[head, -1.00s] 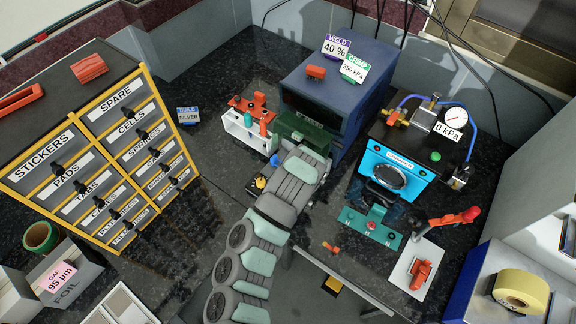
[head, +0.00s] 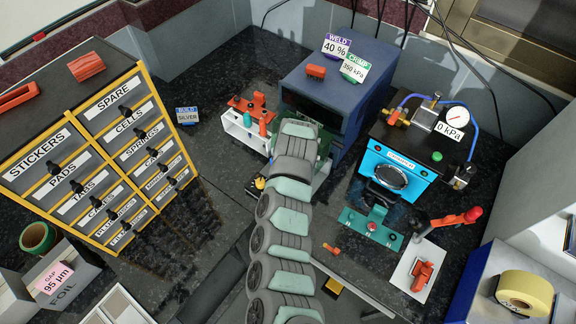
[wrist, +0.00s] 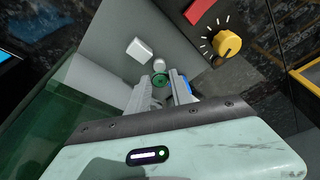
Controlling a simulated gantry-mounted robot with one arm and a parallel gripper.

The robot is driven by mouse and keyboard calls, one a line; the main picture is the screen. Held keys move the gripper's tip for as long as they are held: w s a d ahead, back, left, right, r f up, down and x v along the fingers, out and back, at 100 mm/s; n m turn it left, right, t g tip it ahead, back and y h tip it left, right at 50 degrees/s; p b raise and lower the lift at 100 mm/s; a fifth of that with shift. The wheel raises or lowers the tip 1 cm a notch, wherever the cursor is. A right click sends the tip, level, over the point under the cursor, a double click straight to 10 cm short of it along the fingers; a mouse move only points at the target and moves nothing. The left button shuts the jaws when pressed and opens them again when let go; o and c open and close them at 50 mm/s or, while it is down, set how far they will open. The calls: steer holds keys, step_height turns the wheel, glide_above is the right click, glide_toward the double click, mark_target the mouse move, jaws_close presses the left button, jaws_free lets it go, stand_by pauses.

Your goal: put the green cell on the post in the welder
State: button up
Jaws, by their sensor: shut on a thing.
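My gripper (wrist: 160,84) shows in the wrist view, its two pale fingers shut on the green cell (wrist: 160,78), a small green disc at the fingertips. Just beyond the cell stands a small light round post (wrist: 159,65), with a white block (wrist: 140,50) to its upper left. I cannot tell whether the cell touches the post. In the head view the welder (head: 340,85) is the blue box with a dark front opening. My arm reaches to its green-tinted front shield (head: 325,145) and hides the gripper, cell and post there.
A yellow knob (wrist: 228,43) and a red button (wrist: 200,10) sit close on the right in the wrist view. A white rack (head: 240,130) stands left of the welder. The cyan crimper (head: 395,172) with its red lever stands to the right.

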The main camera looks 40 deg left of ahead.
steer(key=shift+f, duration=0.65)
steer(key=shift+s+f, duration=0.1)
steer(key=shift+f, duration=0.55)
steer(key=o, duration=0.8)
